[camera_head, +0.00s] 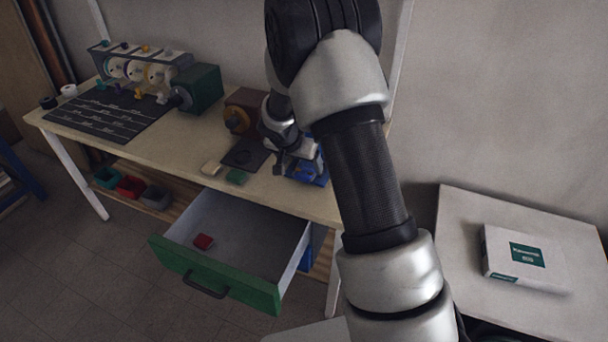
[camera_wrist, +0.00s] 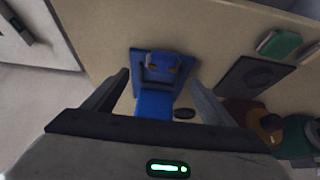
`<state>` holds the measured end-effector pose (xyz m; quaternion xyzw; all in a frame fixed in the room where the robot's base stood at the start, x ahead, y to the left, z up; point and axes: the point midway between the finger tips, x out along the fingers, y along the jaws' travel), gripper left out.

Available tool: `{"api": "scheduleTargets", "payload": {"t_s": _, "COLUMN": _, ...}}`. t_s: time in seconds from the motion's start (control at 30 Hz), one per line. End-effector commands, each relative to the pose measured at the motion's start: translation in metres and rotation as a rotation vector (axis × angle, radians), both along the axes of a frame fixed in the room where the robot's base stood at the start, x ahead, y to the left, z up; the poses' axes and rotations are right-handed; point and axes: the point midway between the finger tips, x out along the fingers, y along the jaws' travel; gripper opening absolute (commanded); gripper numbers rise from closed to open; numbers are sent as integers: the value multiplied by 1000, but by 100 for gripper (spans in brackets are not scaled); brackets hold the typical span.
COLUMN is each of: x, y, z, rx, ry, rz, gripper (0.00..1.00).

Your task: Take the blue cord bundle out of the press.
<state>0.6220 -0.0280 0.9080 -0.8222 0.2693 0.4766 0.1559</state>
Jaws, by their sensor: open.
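A blue device that looks like the press (camera_wrist: 148,73) stands on the workbench, with small orange-brown parts near its top in the wrist view. In the head view the press (camera_head: 318,180) is partly hidden behind my arm. A brighter blue piece (camera_wrist: 153,104) shows at its near side in the wrist view; I cannot tell whether this is the cord bundle or part of the press. My gripper (camera_wrist: 161,80) is open, its fingers apart on either side of the blue device in the picture. It also shows small at the press in the head view (camera_head: 284,160).
A dark pad (camera_head: 245,154), a green block (camera_head: 237,177) and a tan block (camera_head: 211,168) lie left of the press. A maroon machine (camera_head: 243,109) stands behind. The green-fronted drawer (camera_head: 215,273) is open below, holding a red block (camera_head: 203,241).

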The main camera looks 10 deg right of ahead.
Motion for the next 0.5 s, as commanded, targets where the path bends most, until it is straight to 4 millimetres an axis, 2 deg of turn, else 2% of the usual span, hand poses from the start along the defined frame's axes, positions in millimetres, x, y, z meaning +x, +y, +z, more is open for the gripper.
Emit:
{"api": "scheduleTargets", "payload": {"t_s": 0.23, "x": 6, "y": -4, "z": -16, "rx": 0, "ry": 1, "rz": 0, "gripper": 78}}
{"api": "scheduleTargets", "payload": {"t_s": 0.5, "x": 20, "y": -10, "z": -52, "rx": 1, "ry": 2, "rz": -1, "gripper": 78}}
